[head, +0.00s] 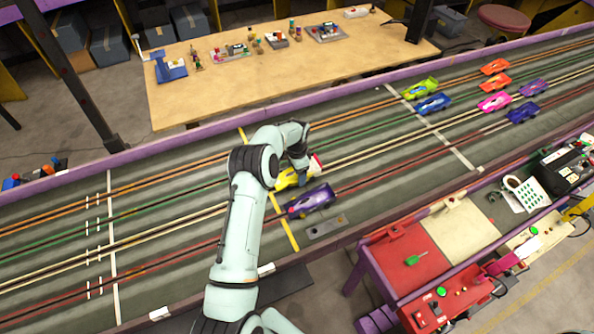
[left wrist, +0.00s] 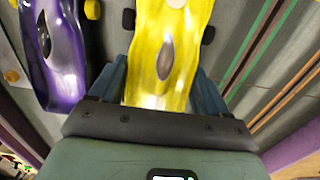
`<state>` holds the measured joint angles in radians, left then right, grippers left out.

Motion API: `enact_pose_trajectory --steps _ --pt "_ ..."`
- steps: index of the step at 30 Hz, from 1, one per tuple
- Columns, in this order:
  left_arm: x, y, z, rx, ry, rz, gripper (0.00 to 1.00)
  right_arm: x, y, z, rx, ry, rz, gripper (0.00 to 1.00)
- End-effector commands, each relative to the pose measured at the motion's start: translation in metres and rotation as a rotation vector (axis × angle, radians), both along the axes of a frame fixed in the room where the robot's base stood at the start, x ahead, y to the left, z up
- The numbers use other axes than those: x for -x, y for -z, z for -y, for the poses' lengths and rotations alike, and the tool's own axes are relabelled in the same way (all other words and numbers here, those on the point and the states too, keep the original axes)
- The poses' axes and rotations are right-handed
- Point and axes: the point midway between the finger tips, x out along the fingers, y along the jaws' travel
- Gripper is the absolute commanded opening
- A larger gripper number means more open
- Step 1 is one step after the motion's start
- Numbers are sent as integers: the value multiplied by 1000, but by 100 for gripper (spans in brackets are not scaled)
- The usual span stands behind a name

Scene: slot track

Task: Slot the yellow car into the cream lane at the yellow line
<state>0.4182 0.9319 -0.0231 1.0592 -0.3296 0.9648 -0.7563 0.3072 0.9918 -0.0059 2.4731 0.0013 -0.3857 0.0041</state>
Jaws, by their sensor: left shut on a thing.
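The yellow car (head: 287,179) is on or just above the track near the yellow line (head: 284,225), partly hidden by my arm in the head view. In the left wrist view the yellow car (left wrist: 168,50) fills the space between the blue fingers. My left gripper (head: 302,178) is shut on it. The cream lane (head: 372,152) runs through the car's place, between the green and the dark red lanes. Whether the car's underside sits in the slot is hidden. My right gripper does not show.
A purple car (head: 311,200) stands close beside the yellow car, on the near side; it also shows in the left wrist view (left wrist: 58,50). A grey plate (head: 327,226) lies near it. Several cars, including a blue one (head: 434,104), stand farther right. Purple walls edge the track.

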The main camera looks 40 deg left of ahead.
Motion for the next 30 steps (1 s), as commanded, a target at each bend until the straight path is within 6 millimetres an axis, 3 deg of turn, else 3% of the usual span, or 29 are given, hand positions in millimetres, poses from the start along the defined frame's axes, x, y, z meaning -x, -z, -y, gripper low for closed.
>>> enact_pose_trajectory --steps 17,18,20,30 --pt "0 14 0 0 0 1 40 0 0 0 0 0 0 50" --pt "0 15 0 -1 0 2 80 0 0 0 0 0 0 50" --pt "0 14 0 -1 0 2 99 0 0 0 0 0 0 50" --pt "0 8 0 -1 0 0 100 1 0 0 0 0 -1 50"
